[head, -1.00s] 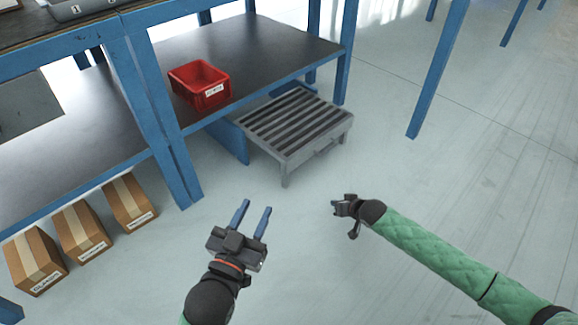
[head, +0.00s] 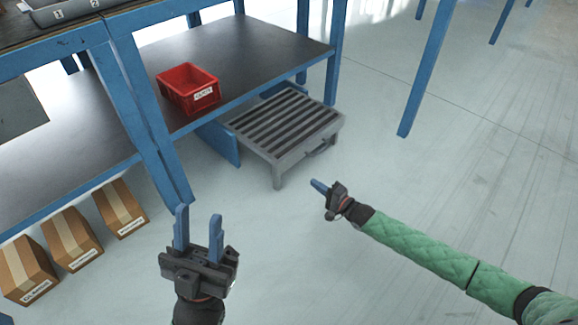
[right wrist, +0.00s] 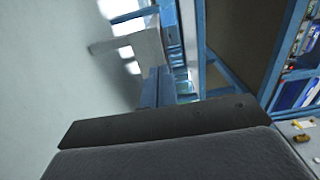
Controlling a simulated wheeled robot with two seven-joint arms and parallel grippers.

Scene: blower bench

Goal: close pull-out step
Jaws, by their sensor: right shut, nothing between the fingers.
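The pull-out step (head: 285,122) is a grey low platform with dark slats, standing out from under the blue bench in the head view. A handle (head: 320,150) shows on its front edge. My right gripper (head: 318,186) is shut and empty, in front of the step and apart from it. My left gripper (head: 199,228) is open and empty over the floor, in front and left of the step.
A red bin (head: 188,88) sits on the bench's dark lower shelf (head: 250,50). Several cardboard boxes (head: 120,207) stand on the floor at left. A blue bench leg (head: 150,120) rises left of the step. The floor (head: 400,185) in front and right is clear.

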